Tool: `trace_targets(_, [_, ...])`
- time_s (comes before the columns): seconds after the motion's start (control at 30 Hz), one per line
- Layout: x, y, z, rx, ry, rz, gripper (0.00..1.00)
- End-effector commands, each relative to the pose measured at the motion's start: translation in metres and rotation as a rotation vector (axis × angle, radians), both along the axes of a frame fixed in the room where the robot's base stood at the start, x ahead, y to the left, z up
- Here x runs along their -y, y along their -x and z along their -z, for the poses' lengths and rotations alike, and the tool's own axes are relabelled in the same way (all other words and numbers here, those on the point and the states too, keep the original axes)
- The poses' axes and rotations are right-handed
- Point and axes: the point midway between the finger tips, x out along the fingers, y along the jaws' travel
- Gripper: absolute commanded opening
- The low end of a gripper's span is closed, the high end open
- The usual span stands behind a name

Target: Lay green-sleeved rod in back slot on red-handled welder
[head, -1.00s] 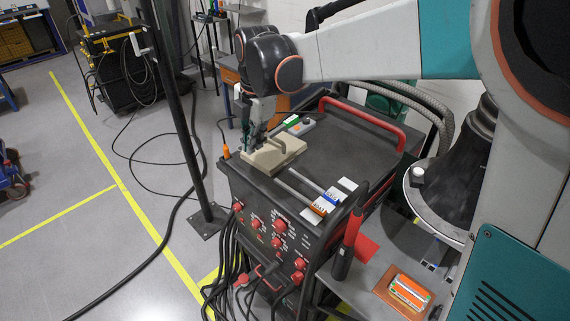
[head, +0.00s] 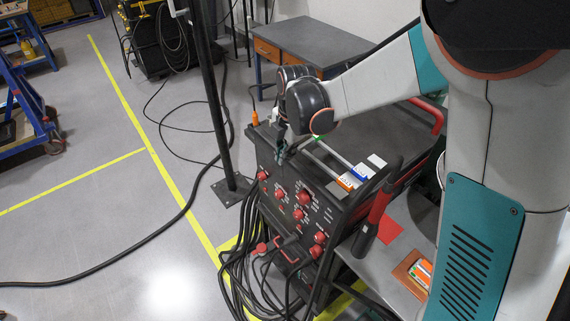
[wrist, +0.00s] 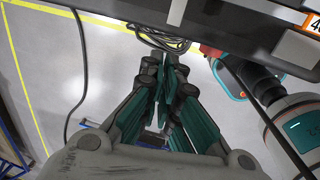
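The red-handled welder (head: 395,128) is a dark cabinet with red knobs on its front and a red handle at the back of its top. My gripper (head: 281,150) is at the top front edge of the welder, towards its left corner. In the wrist view its teal fingers (wrist: 168,72) lie close together over floor and cables, beside the welder's edge (wrist: 230,25). I see nothing clearly held, and their gap is hard to judge.
A black post (head: 213,90) stands left of the welder, and cables (head: 245,250) hang down its front. A grey table (head: 310,45) is behind. A black-and-red tool (head: 376,215) leans at the right front corner. Open floor lies to the left.

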Motion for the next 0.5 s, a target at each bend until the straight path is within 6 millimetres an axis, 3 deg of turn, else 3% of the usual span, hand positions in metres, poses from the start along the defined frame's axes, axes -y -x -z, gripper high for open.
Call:
trace_targets(0.33, [0.000,0.000,0.037,0.000,0.000,0.000,0.00])
trace_targets(0.5, [0.000,0.000,0.040,0.000,0.000,0.000,0.00])
